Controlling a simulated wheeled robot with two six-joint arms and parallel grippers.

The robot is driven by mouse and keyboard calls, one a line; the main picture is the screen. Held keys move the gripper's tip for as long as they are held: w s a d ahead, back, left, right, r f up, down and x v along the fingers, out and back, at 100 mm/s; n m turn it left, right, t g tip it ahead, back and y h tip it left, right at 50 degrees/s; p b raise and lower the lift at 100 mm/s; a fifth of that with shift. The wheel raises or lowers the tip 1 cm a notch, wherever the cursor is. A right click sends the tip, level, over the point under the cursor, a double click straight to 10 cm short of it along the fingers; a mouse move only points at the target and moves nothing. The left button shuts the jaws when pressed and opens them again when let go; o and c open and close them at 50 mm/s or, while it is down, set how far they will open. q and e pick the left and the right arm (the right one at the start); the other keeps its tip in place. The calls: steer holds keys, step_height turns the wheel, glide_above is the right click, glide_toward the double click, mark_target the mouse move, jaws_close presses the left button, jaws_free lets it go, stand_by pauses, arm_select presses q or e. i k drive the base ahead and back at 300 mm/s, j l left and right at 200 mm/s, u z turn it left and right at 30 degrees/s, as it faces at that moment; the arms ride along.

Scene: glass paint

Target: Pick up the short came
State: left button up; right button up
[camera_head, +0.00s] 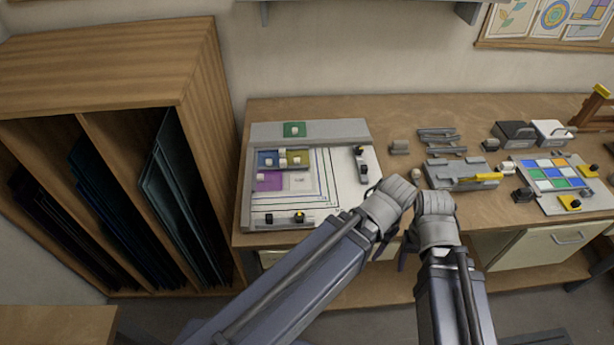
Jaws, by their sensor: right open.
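Several grey strips, which look like lead cames (437,138), lie together on the bench behind my grippers. I cannot tell which one is the short came. My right gripper (405,251) is open, low in front of the bench edge, apart from the strips; its fingers are partly hidden by my wrist. My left gripper (381,246) is close beside it, mostly hidden behind my own arm, so its jaws do not show clearly. I see nothing held in either gripper.
A work board (258,205) with coloured glass pieces lies left on the bench (400,108). A grey fixture (455,170) with a yellow part and a tray of coloured squares (517,172) are at right. A wooden sheet rack (195,75) stands far left.

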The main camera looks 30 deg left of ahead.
mark_target(414, 175)
steer(key=i+l, duration=0.3)
steer(key=l, duration=0.15)
steer(key=i+l, duration=0.3)
steer(key=l, duration=0.2)
steer(key=i+l, duration=0.25)
steer(key=l, duration=0.2)
steer(key=i+l+u, duration=0.1)
steer(key=u, duration=1.45)
